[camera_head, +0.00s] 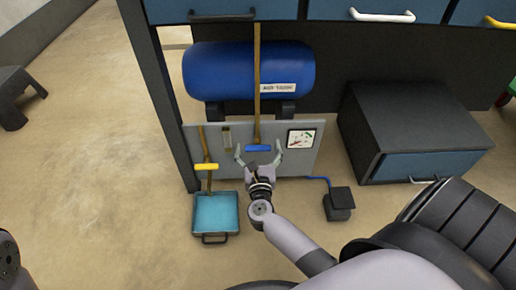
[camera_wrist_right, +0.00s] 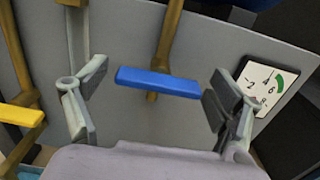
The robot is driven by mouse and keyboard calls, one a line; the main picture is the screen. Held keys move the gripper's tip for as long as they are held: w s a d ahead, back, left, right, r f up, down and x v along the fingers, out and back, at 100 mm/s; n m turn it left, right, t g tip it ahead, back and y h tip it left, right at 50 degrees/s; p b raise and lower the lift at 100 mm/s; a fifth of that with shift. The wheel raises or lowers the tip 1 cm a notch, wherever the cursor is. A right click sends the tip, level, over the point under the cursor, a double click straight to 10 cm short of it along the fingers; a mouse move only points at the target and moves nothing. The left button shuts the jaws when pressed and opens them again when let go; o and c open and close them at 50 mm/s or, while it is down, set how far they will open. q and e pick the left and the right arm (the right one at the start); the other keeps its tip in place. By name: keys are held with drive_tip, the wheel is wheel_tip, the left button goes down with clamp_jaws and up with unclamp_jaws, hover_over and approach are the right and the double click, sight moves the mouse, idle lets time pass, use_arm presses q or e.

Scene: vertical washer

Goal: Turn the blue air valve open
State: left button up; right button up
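The blue air valve handle (camera_head: 258,148) is a flat bar set crosswise on a vertical brass pipe (camera_head: 257,90) in front of a grey panel. My right gripper (camera_head: 260,153) is open, with its fingers spread to the left and right of the blue handle. In the right wrist view the blue handle (camera_wrist_right: 158,82) lies between the open fingertips (camera_wrist_right: 158,85), with a gap on both sides. No contact shows. At the left edge of the head view a dark piece shows, but my left gripper does not.
A yellow valve handle (camera_head: 206,166) sits on another pipe to the left, above a teal tray (camera_head: 215,212). A pressure gauge (camera_head: 300,138) is on the panel at right. A blue tank (camera_head: 235,70) is above. A dark drawer box (camera_head: 412,132) stands right.

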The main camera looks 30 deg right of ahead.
drive_tip(key=c, duration=1.1)
